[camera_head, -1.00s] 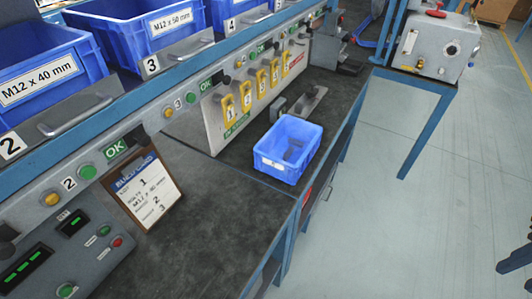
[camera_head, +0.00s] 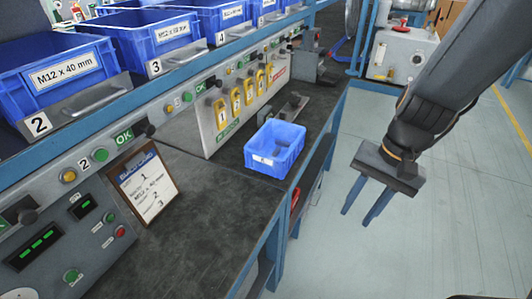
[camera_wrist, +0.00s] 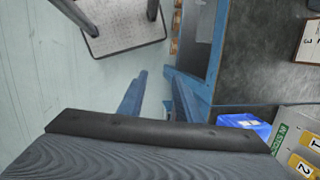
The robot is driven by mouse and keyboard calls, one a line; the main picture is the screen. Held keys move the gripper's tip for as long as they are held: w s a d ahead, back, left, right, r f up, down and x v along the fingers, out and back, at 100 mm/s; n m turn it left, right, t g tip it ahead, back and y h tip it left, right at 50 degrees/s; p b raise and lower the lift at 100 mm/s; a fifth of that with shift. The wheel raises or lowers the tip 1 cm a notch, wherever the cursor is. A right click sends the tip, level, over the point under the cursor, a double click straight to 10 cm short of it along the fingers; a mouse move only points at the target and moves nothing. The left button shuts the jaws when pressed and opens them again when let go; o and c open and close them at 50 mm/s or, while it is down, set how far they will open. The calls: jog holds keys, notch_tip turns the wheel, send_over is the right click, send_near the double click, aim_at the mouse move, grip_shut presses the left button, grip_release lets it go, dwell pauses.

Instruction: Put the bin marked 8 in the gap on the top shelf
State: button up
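A small empty-looking blue bin (camera_head: 274,147) stands upright on the dark bench top near its front edge. It has a white label on its near side, too small to read. The bin's edge also shows in the wrist view (camera_wrist: 246,124), at the lower right. The upper shelf (camera_head: 92,124) carries a row of larger blue bins behind number plates such as 2, 3 and 4. No gap can be made out in the part of the row in view. My gripper (camera_head: 357,216) is open and empty over the floor, right of the bench and apart from the bin.
A clipboard card (camera_head: 146,186) leans against the control panel. Yellow numbered tags (camera_head: 236,99) hang on a board behind the bin. A metal handled piece (camera_head: 292,106) lies beyond it. A grey machine (camera_head: 402,55) stands at the back. The floor right of the bench is clear.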

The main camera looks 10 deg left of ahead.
jog(key=w+a+f+m+g+y+b, duration=0.1)
jog(key=w+a+f+m+y+b, duration=0.1)
jog(key=a+f+m+y, duration=0.25)
jog(key=m+t+y+b, duration=0.4)
jog(key=m+t+y, duration=0.3)
jog(key=m, duration=0.6)
send_near(266, 155)
jog(key=x, duration=0.4)
jog(key=p+x, duration=0.1)
jog(key=x, duration=0.1)
jog(key=shift+w+d+r, duration=0.1)
jog(key=shift+w+r, duration=0.2)
jog(key=x, duration=0.1)
jog(key=p+x, duration=0.1)
jog(key=x, duration=0.2)
jog(key=shift+s+f, duration=0.3)
jog(key=shift+s, duration=0.05)
jog(key=shift+w+a+f, duration=0.2)
jog(key=shift+a, duration=0.4)
grip_shut()
